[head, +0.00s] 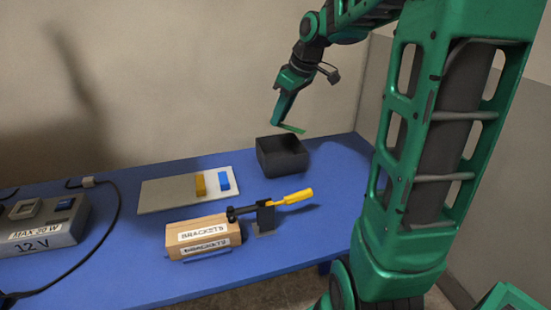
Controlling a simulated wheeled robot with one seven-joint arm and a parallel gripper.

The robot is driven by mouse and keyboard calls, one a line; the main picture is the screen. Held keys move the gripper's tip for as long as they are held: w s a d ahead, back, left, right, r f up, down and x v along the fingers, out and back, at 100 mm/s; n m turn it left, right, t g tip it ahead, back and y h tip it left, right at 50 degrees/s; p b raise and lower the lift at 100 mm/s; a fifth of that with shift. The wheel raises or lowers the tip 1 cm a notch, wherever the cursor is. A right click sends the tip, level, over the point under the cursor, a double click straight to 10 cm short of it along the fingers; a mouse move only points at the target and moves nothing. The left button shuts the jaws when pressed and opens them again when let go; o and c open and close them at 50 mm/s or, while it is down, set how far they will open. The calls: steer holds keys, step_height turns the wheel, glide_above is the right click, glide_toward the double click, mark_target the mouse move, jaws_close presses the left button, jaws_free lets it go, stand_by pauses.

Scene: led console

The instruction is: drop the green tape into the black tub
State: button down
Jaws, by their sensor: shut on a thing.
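The green tape (292,129) is a thin bright green piece at the tip of my gripper (279,121). My gripper points down and is shut on one end of the tape, which sticks out to the right. The black tub (282,156) stands on the blue table near its back right edge. The tape is above the tub's back rim, apart from it. The inside of the tub is dark, and I cannot tell what is in it.
A pale board (163,195) carries yellow (200,184) and blue (223,181) blocks. A brackets box (203,237), a yellow-handled clamp (292,198) and a grey 12 V console (40,226) with a black cable share the blue table (125,260).

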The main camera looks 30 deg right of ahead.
steer(key=c, duration=1.5)
jaws_free()
steer(key=shift+c, duration=0.2)
steer(key=v, duration=1)
steer(key=shift+r, duration=0.3)
steer(key=shift+s, duration=0.15)
steer(key=s+a+f+m+g, duration=0.1)
steer(key=s+f+m, duration=0.2)
steer(key=s+f, duration=0.3)
steer(key=s+a+f+m+g+h, duration=0.1)
steer(key=s+f+m, duration=0.3)
steer(key=s, duration=0.8)
steer(key=s+a+f+m+g, duration=0.1)
steer(key=s+f+m, duration=0.3)
steer(key=s+f, duration=0.4)
steer(key=shift+s+a+f+g+h, duration=0.3)
steer(key=shift+s+g, duration=0.15)
steer(key=shift+g, duration=0.15)
